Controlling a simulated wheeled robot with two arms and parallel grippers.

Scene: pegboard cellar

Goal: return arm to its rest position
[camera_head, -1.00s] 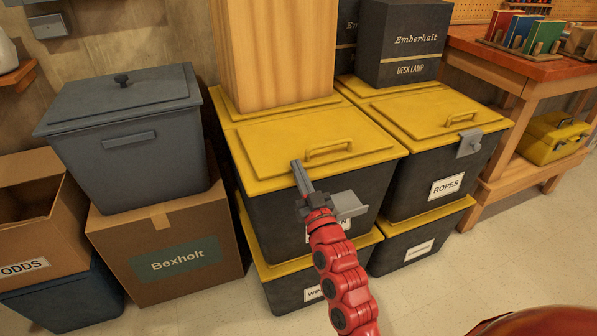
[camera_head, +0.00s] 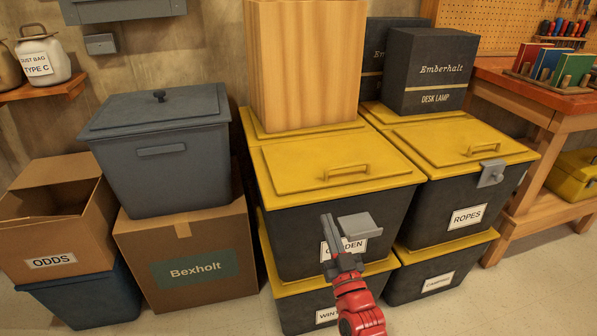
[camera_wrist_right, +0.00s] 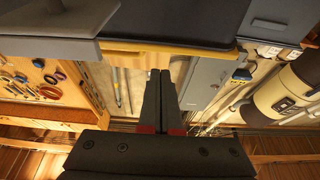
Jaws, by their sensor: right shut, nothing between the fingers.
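My right gripper (camera_head: 328,222) is in the lower middle of the head view, on its red arm. It is shut and empty, in front of the dark bin (camera_head: 300,235) with the yellow lid, whose label it partly covers. I cannot tell whether it touches the bin. A grey latch plate (camera_head: 361,225) shows just right of the fingers. In the right wrist view the two dark fingers (camera_wrist_right: 160,75) lie together with nothing between them. My left gripper is not in view.
Yellow-lidded bins are stacked at the centre, with a ROPES bin (camera_head: 466,217) at right. A tall wooden box (camera_head: 305,65) and a dark lamp box (camera_head: 428,72) stand on top. Cartons, including Bexholt (camera_head: 190,265), stand left. A workbench (camera_head: 530,110) stands right. Floor is clear at lower right.

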